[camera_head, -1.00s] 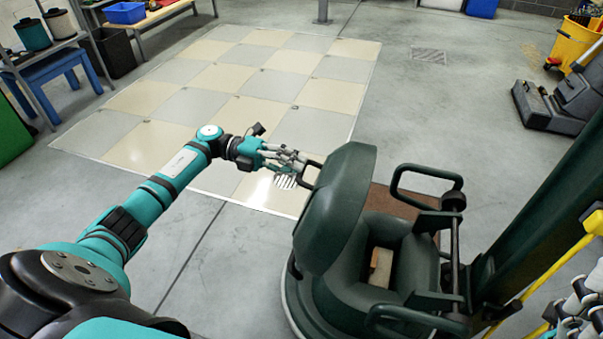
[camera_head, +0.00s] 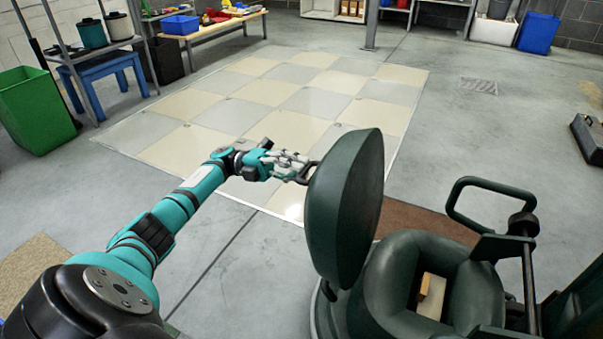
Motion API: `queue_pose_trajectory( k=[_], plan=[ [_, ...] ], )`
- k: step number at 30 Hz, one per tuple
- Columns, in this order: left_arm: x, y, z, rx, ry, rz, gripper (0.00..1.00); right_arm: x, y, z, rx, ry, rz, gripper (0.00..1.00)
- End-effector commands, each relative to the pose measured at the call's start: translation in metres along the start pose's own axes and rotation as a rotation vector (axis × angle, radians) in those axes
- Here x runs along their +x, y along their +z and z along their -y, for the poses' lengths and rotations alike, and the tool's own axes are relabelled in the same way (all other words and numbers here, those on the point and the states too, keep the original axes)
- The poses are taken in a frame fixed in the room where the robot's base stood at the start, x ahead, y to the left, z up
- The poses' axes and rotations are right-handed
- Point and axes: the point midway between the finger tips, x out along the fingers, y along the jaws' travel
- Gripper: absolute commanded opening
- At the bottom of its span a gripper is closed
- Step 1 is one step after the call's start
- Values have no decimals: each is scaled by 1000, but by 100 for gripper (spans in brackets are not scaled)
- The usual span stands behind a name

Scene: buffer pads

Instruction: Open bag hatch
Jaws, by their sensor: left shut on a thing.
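The hatch (camera_head: 347,205) is a thick, rounded dark green lid on a dark green machine (camera_head: 385,285). It stands raised, nearly upright, at the left of the machine's opening. A dark loop handle (camera_head: 309,173) sticks out from its left side. My left gripper (camera_head: 298,168) is shut on this handle, with its fingers partly covering it. The open cavity beside the hatch holds a pale block (camera_head: 432,297); its depth is hard to see. My right gripper is not in view.
A dark bar handle (camera_head: 490,183) rises at the machine's right. A checkered floor panel (camera_head: 280,95) lies behind my left arm. A green bin (camera_head: 35,110) and a blue stool (camera_head: 100,70) stand at the far left. The grey floor left of the machine is clear.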

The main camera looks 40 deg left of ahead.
Motion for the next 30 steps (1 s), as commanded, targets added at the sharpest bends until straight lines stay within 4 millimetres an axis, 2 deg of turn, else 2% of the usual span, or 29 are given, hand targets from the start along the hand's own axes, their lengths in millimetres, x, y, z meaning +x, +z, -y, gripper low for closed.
queue_pose_trajectory(
  k=[1, 12, 13, 17, 26, 30],
  plan=[
    [0, 0, -5, -5, 7, 0, 0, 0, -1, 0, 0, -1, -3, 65],
    [0, -1, -5, -7, 7, -1, 0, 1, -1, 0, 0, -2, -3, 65],
    [0, -1, -5, -7, 7, -1, 18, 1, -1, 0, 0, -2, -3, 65],
    [0, -1, -4, -6, 5, -1, 35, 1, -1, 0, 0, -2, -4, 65],
    [-2, 0, -3, -4, 4, -1, 36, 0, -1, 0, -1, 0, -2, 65],
    [-11, 1, -2, -4, 4, 1, 36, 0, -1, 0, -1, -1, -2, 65]
  ],
)
